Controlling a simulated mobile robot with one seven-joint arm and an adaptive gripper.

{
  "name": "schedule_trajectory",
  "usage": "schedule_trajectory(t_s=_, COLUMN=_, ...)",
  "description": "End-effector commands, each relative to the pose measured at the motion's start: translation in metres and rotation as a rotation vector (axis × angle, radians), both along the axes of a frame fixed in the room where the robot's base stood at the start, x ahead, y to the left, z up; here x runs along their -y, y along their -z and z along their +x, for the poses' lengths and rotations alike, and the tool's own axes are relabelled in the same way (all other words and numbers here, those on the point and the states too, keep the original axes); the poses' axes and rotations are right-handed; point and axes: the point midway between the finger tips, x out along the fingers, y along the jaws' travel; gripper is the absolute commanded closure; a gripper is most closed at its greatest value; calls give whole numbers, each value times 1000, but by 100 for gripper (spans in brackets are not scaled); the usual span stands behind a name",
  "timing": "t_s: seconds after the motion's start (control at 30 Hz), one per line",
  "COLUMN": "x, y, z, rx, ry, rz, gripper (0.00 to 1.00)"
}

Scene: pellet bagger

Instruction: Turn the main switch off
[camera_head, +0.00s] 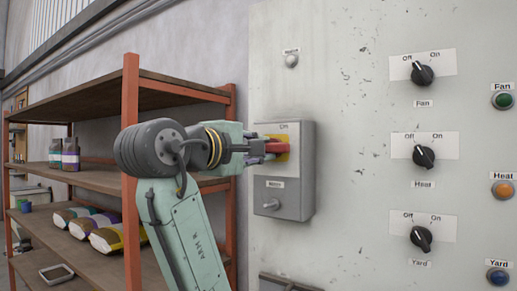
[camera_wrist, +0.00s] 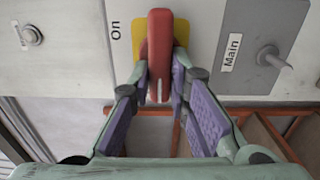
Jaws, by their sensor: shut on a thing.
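The main switch is a red handle (camera_head: 277,147) on a yellow plate (camera_head: 283,139), on the front of a grey box (camera_head: 295,190) on the panel. It also shows in the wrist view as a red handle (camera_wrist: 159,40) over its yellow plate (camera_wrist: 181,33). The handle lies horizontally in the head view, below the "On" label (camera_head: 284,126). A white line marks the handle's end nearest me in the wrist view. My gripper (camera_wrist: 162,85) is shut on the handle, one finger on each side. The fingers partly hide the handle in the head view (camera_head: 258,150).
Fan (camera_head: 422,74), Heat (camera_head: 423,156) and Yard (camera_head: 421,237) knobs are to the right. An orange-framed shelf (camera_head: 131,180) with bags and bottles stands close on the left.

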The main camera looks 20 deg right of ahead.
Motion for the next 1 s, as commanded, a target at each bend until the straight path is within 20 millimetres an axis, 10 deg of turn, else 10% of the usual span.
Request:
schedule_trajectory(t_s=0.07, x=1, y=-1, z=0, rx=-1, ry=0, rz=-3, gripper=83)
schedule_trajectory(t_s=0.37, x=1, y=0, z=0, rx=-1, ry=1, rz=-1, gripper=63)
schedule_trajectory(t_s=0.73, x=-5, y=-1, z=-4, rx=3, ry=0, rz=-2, gripper=63)
schedule_trajectory(t_s=1.0, x=-45, y=-2, z=-35, rx=5, ry=-2, rz=-3, gripper=63)
